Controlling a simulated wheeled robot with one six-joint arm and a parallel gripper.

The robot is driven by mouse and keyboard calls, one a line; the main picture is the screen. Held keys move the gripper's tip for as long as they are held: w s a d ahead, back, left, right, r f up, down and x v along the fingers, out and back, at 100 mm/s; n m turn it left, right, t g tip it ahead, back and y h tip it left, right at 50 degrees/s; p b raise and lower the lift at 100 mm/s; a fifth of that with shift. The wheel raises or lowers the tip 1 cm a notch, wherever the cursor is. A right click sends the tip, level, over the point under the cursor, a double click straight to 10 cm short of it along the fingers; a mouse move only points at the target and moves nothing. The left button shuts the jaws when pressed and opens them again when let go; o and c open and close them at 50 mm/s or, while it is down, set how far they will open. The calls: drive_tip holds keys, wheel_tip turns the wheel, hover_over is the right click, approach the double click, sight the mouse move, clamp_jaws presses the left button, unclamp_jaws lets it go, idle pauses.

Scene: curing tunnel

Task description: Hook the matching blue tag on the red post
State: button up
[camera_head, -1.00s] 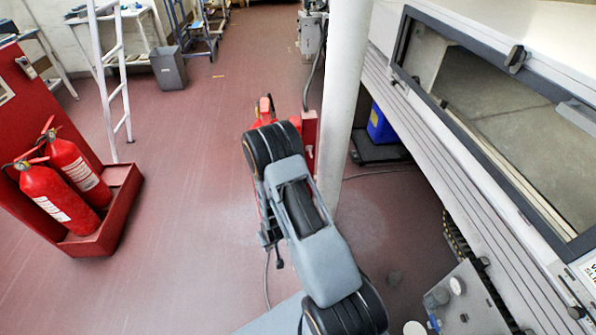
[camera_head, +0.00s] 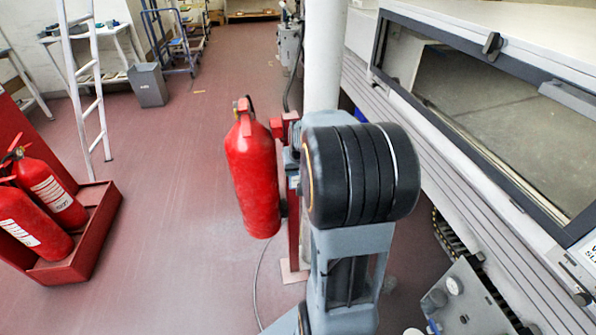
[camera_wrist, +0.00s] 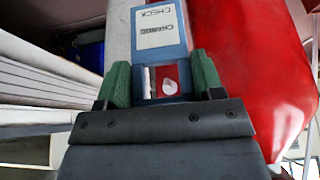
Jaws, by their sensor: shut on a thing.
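A blue tag (camera_wrist: 146,65) with a white printed label, "CHECK" and another word, is between the green fingertips of my gripper (camera_wrist: 160,82) in the wrist view. My gripper is shut on its lower part. A small red and white patch shows between the fingers. The red post (camera_head: 294,240) stands on a base plate in the head view, partly hidden by my arm. A red fire extinguisher (camera_head: 252,175) is beside the post on its left. It also fills the right of the wrist view (camera_wrist: 255,60). My arm hides most of my gripper in the head view.
A white column (camera_head: 323,60) stands just behind the post. The tunnel housing (camera_head: 455,150) runs along the right. More extinguishers (camera_head: 50,195) stand in a red tray at left, near a white ladder (camera_head: 85,90). The floor between is open.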

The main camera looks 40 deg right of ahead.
drive_tip(key=shift+w+d+f+p, duration=0.15)
drive_tip(key=shift+w+d, duration=0.4)
drive_tip(key=shift+w, duration=0.6)
drive_tip(key=shift+w+d+f+p, duration=0.2)
drive_tip(key=shift+w+d, duration=0.35)
drive_tip(key=shift+w, duration=0.55)
drive_tip(key=shift+w+d+f+p, duration=0.15)
drive_tip(key=shift+w+d, duration=0.4)
drive_tip(key=shift+w, duration=0.6)
drive_tip(key=shift+s+a, duration=0.1)
drive_tip(key=shift+s, duration=0.05)
drive_tip(key=shift+f+b, duration=0.8)
drive_tip(key=o, duration=1.1)
